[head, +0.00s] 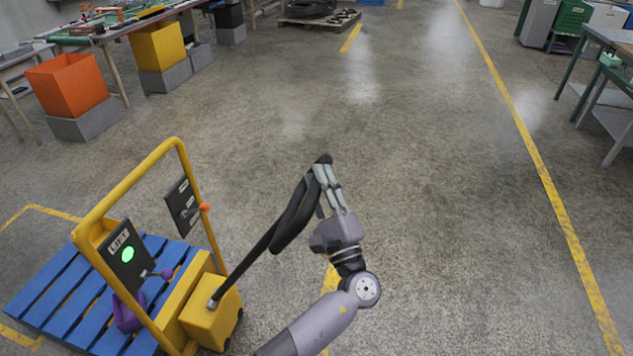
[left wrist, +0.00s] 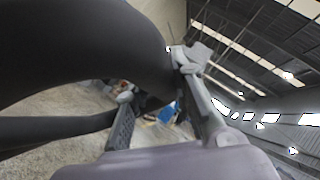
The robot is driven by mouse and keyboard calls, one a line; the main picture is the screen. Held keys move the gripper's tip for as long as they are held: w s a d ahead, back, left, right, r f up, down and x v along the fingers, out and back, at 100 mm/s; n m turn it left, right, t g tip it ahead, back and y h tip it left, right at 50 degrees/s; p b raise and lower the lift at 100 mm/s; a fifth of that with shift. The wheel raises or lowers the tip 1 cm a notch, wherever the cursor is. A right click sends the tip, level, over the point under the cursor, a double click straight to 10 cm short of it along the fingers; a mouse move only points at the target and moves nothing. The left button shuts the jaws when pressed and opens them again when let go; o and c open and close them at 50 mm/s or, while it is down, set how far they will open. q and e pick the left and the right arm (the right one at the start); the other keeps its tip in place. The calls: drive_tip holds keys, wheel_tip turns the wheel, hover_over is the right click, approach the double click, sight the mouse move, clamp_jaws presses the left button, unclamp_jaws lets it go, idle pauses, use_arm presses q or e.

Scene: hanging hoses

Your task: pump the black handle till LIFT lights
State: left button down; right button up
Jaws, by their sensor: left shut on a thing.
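The black handle (head: 260,249) rises from the yellow pump housing (head: 205,318) of a yellow-framed pallet truck and leans up to the right, ending in a loop. My left gripper (head: 324,178) is shut on the loop's upper end, off the truck's right side. In the left wrist view the black handle (left wrist: 75,45) fills the upper left and passes between the fingers (left wrist: 155,80). The panel marked LIFT (head: 122,262) on the frame shows a lit green lamp (head: 128,254). My right gripper is not in view.
A lever with a purple knob (head: 166,273) stands by the LIFT panel. A second dark panel (head: 181,207) has an orange-knobbed lever. A blue pallet (head: 55,300) lies behind the frame. Orange (head: 68,85) and yellow (head: 158,46) bins stand at upper left. The floor ahead is clear.

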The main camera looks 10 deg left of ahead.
use_arm(q)
drive_tip(key=c, duration=1.4)
unclamp_jaws()
drive_tip(key=shift+o, duration=0.2)
drive_tip(key=v, duration=1.2)
